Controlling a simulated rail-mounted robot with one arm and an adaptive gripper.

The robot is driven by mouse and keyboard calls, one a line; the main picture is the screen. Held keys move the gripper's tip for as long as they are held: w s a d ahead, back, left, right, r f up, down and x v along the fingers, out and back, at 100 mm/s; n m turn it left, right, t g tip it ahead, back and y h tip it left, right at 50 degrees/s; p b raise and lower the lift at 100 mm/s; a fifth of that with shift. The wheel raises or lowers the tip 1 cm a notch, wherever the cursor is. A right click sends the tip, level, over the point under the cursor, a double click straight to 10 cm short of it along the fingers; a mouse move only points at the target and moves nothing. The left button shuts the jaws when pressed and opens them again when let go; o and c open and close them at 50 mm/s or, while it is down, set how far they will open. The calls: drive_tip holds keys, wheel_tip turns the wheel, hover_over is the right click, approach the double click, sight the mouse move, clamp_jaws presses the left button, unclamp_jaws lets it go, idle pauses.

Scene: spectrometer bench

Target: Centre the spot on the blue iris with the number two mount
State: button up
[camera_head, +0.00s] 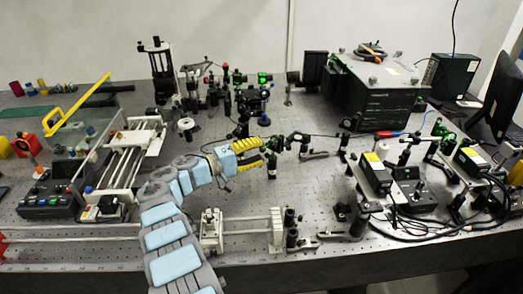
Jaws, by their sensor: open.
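My gripper (262,152) is near the middle of the bench. Its two yellow-and-black fingers are apart and point right, toward a small dark optic mount (272,164) with a green tint. I cannot tell whether the fingers touch this mount, and no number on it is readable. A bright green spot (264,78) shows on a dark post-mounted optic at the back, beyond my gripper. A dark round mount (265,94) stands just below the spot in the picture.
More posts and mounts (299,137) stand right of my gripper. A large black box (375,95) is at the back right. Laser units and cables (375,172) crowd the right side. A rail stage (245,229) lies in front. Some bare perforated bench (320,185) shows between.

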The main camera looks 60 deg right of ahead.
drive_tip(key=v, duration=0.6)
idle(0.3)
drive_tip(key=shift+w, duration=0.1)
